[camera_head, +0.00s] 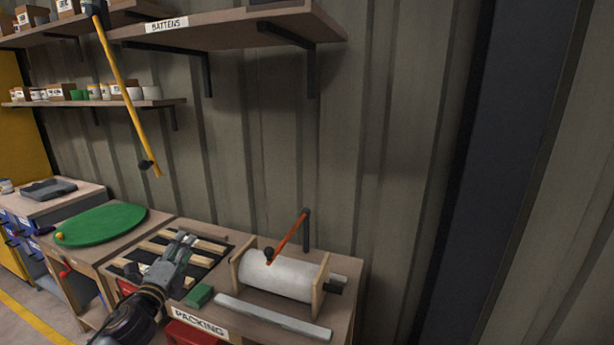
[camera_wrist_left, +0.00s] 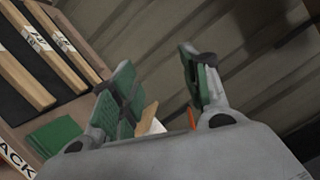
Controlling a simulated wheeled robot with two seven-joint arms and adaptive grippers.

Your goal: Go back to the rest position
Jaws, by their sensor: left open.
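My left gripper (camera_head: 183,244) is over the packing bench (camera_head: 343,300), in front of a black tray with wooden battens (camera_head: 150,247). In the left wrist view its two green-padded fingers (camera_wrist_left: 160,90) stand apart with nothing held between them. The battens (camera_wrist_left: 62,58) lie to the left of the fingers in that view. My right gripper is in neither view.
A white roll (camera_head: 282,277) sits in a wooden stand, with an orange-red bar (camera_head: 288,237) above it. A green block (camera_head: 199,295) and a long grey strip (camera_head: 272,317) lie in front. A green oval board (camera_head: 100,225) lies left. Shelves (camera_head: 235,30) hang above.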

